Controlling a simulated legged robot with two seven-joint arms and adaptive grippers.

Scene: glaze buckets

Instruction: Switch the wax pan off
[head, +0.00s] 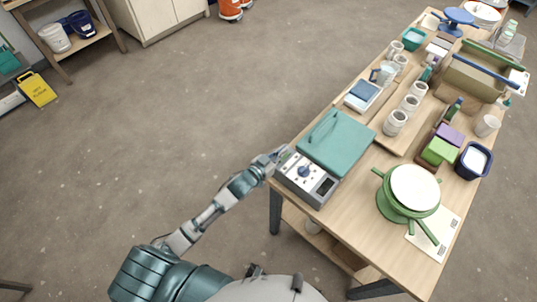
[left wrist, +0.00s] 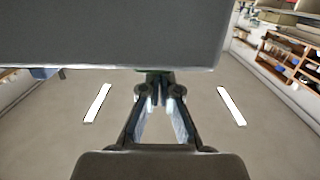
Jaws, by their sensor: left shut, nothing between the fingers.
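The wax pan (head: 308,179) is a grey box with a teal lid (head: 337,143), standing at the near left corner of the wooden table. Its front panel has a blue knob (head: 303,171) on a white dial and a dark display (head: 325,187). My left gripper (head: 280,154) is shut and empty at the pan's left end. In the left wrist view the closed fingertips (left wrist: 160,76) meet the lower edge of a large grey surface (left wrist: 110,35), which looks like the pan's side. A bit of green shows there; I cannot tell whether the fingers touch it. My right gripper is not in view.
White jars (head: 395,122), a blue-topped scale (head: 363,95) and a dark blue bucket (head: 472,161) stand farther along the table (head: 350,225). The floor left of the table is clear around my left arm.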

